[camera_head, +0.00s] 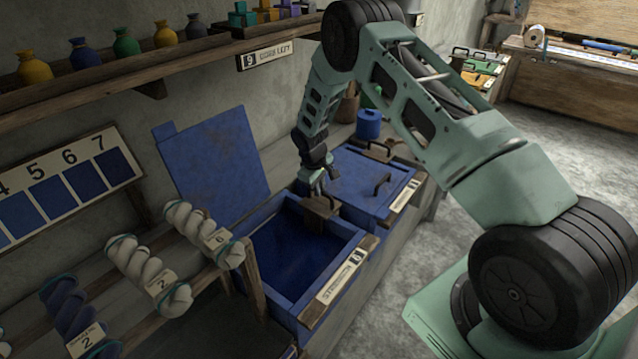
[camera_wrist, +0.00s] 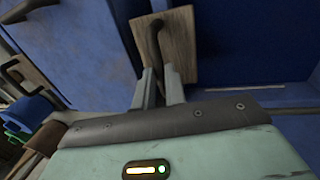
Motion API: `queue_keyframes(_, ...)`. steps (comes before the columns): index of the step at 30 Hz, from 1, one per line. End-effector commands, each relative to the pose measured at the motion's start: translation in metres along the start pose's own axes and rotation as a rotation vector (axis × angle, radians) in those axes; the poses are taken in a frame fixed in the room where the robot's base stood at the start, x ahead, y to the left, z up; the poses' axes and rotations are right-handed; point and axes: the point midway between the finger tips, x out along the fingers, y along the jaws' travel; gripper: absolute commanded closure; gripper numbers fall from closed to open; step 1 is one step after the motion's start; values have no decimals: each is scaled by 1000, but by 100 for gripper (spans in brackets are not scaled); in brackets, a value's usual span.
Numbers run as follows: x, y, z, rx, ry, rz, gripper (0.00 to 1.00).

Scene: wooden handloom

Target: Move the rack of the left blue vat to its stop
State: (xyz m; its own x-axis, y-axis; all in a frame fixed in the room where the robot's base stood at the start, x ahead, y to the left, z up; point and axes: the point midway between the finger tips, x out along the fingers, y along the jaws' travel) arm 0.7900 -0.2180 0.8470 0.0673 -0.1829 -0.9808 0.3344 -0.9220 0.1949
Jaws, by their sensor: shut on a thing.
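The left blue vat (camera_head: 308,306) stands open in the head view, its blue lid (camera_head: 215,160) raised against the wall and dark blue inside. The rack shows as a wooden plate (camera_head: 321,207) at the vat's far right edge; the plate also shows in the wrist view (camera_wrist: 178,35). A dark handle (camera_wrist: 155,40) stands on the plate. My gripper (camera_wrist: 159,78) is shut on this handle; in the head view my gripper (camera_head: 319,182) is over the right rim of the vat. How the rack continues below the plate is hidden.
A second blue vat (camera_head: 352,188) with a closed lid and handles adjoins on the right. A blue pot (camera_head: 369,124) stands behind it. Twisted yarn skeins (camera_head: 160,275) hang on a wooden rail at left. A shelf (camera_head: 150,68) with bottles runs above.

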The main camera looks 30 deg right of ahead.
Motion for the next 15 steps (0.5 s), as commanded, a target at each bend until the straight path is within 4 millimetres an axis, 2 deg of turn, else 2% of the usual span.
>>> queue_keyframes(1, 14, -3, 0, 0, -2, 0, 100)
queue_keyframes(3, 20, -4, 0, 0, -2, 0, 100)
queue_keyframes(15, 25, -6, 1, -1, -2, -2, 100)
